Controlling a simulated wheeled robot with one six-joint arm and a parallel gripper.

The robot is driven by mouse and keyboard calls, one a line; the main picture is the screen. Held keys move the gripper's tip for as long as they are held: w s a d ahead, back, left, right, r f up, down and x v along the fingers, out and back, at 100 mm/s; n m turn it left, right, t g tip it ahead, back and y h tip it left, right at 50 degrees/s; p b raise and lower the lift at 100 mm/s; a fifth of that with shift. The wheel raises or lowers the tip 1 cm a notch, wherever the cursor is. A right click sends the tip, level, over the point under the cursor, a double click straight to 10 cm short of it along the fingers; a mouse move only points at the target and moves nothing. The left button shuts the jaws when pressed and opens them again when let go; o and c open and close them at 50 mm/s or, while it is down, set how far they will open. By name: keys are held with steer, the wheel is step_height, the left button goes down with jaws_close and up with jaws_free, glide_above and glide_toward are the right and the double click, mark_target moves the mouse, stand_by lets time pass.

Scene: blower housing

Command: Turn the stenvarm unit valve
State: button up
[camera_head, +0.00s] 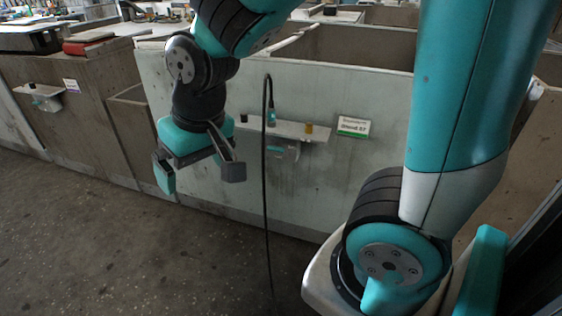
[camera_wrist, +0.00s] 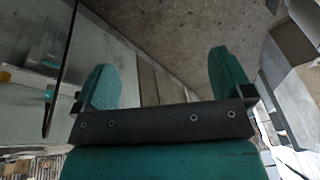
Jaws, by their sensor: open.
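A small shelf unit (camera_head: 290,129) is fixed to the pale partition wall in the head view, with a green-and-white label (camera_head: 354,127) to its right; the label's text is too small to read surely. A small teal part (camera_head: 274,148) with grey metal sits under the shelf; I cannot tell whether it is the valve or how it is turned. A teal part (camera_wrist: 49,63) also shows blurred at the left of the wrist view. My gripper (camera_head: 199,174) hangs open and empty, left of the shelf unit and apart from it. Its two teal fingers (camera_wrist: 165,70) are spread in the wrist view.
A dark cable (camera_head: 265,200) hangs in front of the shelf unit down to the floor. A dark item (camera_head: 244,118) and an amber item (camera_head: 309,128) stand on the shelf. Another shelf unit (camera_head: 40,91) is on the brown wall at far left. The floor (camera_head: 130,250) is clear.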

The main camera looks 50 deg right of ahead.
steer(key=w+d+f+m+t+h+b, duration=0.1)
steer(key=w+d+f+m+h+b, duration=0.35)
steer(key=f, duration=0.45)
steer(key=w+d+f+m+t+h+b, duration=0.1)
steer(key=w+d+f+m+b, duration=0.2)
steer(key=w+d+f+b, duration=0.4)
steer(key=m+t+h+b, duration=0.2)
steer(key=m+h+b, duration=0.4)
steer(key=h+b, duration=0.85)
glide_toward(275, 150)
steer(key=w+d+b, duration=0.1)
steer(key=d, duration=0.2)
steer(key=w+d+r+y+b, duration=0.1)
steer(key=d, duration=0.2)
steer(key=w+d+r+y+b, duration=0.1)
steer(key=w+d, duration=0.1)
steer(key=d, duration=0.2)
steer(key=shift+d, duration=0.15)
steer(key=c, duration=0.9)
